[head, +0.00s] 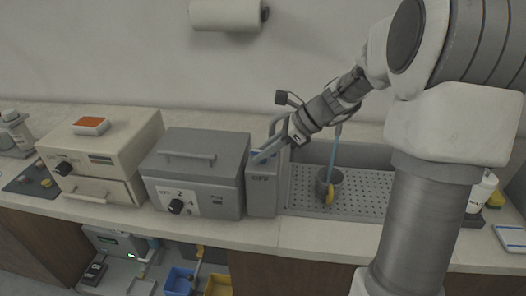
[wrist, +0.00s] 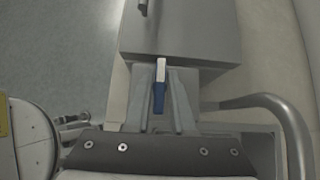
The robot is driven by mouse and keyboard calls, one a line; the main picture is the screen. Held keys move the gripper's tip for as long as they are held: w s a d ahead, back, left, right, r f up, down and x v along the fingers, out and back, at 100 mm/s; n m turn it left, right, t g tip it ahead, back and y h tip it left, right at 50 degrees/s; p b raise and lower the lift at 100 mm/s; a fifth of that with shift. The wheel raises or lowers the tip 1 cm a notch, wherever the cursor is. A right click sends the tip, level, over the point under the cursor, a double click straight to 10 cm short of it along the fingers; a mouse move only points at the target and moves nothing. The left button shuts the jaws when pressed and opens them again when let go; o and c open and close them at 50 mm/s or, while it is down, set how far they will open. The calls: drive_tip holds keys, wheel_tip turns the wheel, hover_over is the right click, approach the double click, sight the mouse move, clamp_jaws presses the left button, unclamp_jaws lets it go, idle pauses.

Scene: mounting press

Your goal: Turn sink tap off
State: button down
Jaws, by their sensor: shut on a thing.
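The sink tap has a grey block (head: 262,196) marked OFF at the left end of the sink. Its blue-and-white lever (wrist: 159,88) shows between my fingers in the wrist view. My gripper (head: 268,152) is at the top of this block and is shut on the lever. In the wrist view my gripper (wrist: 160,98) points along the lever. A curved grey spout (wrist: 285,115) shows at right there. In the head view a thin blue stream (head: 334,153) runs down into a dark grey cup (head: 331,183) in the sink (head: 370,197). My arm hides part of the tap.
A grey box with a dial (head: 196,172) stands close left of the tap block. A cream box (head: 100,155) is farther left. A paper roll (head: 226,14) hangs on the wall. Bins (head: 178,281) sit below the counter.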

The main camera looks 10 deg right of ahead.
drive_tip(key=shift+r+n+g+p, duration=0.15)
drive_tip(key=shift+n+g+p, duration=0.15)
drive_tip(key=shift+p, duration=0.4)
drive_tip(key=shift+r+n+g+p, duration=0.1)
drive_tip(key=shift+n+g+p, duration=0.2)
drive_tip(key=shift+p, duration=0.2)
drive_tip(key=n+g+p, duration=0.1)
drive_tip(key=n+p, duration=0.1)
drive_tip(key=p, duration=0.1)
drive_tip(key=shift+g+y, duration=0.4)
drive_tip(key=n+g+p, duration=0.3)
drive_tip(key=n+p, duration=0.1)
drive_tip(key=p, duration=0.1)
drive_tip(key=shift+n, duration=0.4)
drive_tip(key=n+g+h+p, duration=0.2)
drive_tip(key=n+g, duration=0.1)
drive_tip(key=n, duration=0.1)
drive_tip(key=shift+n+g+p, duration=0.3)
drive_tip(key=shift+p, duration=0.1)
drive_tip(key=n+g+h, duration=0.1)
drive_tip(key=n, duration=0.1)
drive_tip(key=n+g+h+p, duration=0.1)
drive_tip(key=n+h, duration=0.1)
drive_tip(key=shift+f+n, duration=0.2)
drive_tip(key=shift+n, duration=0.2)
drive_tip(key=shift+n+h, duration=0.3)
drive_tip(key=c, duration=0.9)
unclamp_jaws()
